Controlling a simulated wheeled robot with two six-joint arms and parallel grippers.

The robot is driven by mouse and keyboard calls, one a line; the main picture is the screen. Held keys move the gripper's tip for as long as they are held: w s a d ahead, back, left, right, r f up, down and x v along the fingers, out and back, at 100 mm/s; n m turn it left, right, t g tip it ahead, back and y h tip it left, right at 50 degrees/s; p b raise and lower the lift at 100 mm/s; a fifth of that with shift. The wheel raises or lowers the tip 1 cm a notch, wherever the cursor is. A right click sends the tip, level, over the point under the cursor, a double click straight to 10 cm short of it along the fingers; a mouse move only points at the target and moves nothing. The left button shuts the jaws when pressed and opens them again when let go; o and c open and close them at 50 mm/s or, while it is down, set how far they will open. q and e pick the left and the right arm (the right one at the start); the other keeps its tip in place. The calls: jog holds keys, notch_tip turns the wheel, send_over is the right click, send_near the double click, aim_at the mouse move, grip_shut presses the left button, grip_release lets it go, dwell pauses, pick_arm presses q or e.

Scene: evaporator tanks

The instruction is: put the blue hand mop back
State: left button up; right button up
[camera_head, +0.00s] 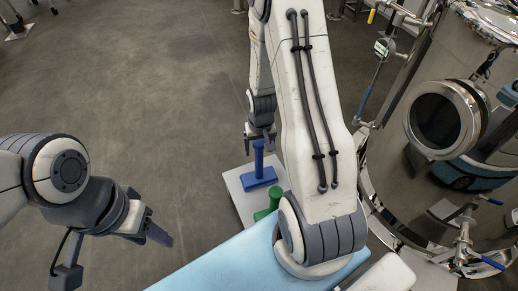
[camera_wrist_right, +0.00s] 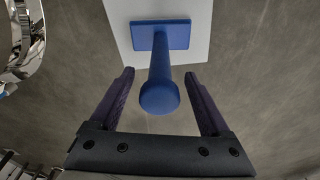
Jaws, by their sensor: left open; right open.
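The blue hand mop (camera_head: 260,170) stands upright on a white board (camera_head: 237,197), its flat blue base down and its handle up. My right gripper (camera_head: 259,136) is open at the top of the handle. In the right wrist view the blue handle (camera_wrist_right: 161,92) shows between the two open fingers of this gripper (camera_wrist_right: 158,78), with gaps on both sides. A green hand mop (camera_head: 270,206) stands on the same board, partly hidden by my right arm. My left gripper (camera_head: 153,234) is open and empty at the lower left, far from the mops.
A shiny steel tank (camera_head: 395,150) with a round port (camera_head: 437,120) and blue-handled valves (camera_head: 487,262) stands at the right. The grey floor (camera_head: 140,80) is clear in the middle and at the left.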

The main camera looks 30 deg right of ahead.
jog(key=r+p, duration=0.1)
jog(key=r, duration=0.2)
jog(key=r+p, duration=0.1)
jog(key=r, duration=0.2)
jog(key=s+r+p, duration=0.1)
jog(key=r+p, duration=0.1)
jog(key=r, duration=0.1)
jog(key=shift+a, duration=0.2)
jog(key=a+r+n, duration=0.3)
jog(key=a+r, duration=0.3)
jog(key=a, duration=0.3)
jog(key=s+a+r+n, duration=0.4)
jog(key=s+a, duration=0.3)
jog(key=s, duration=0.2)
jog(key=s+a+r+n+g+y, duration=0.1)
jog(key=s+a+r+n, duration=0.3)
jog(key=s+a+r, duration=0.2)
jog(key=s+a, duration=0.2)
jog(key=s, duration=0.1)
jog(key=shift+s+a+r+n, duration=0.2)
jog(key=shift+r+n, duration=0.1)
jog(key=shift+r, duration=0.05)
jog(key=shift+r, duration=0.1)
notch_tip(320, 180, up, 40)
jog(key=p, duration=4)
jog(key=shift+f, duration=0.2)
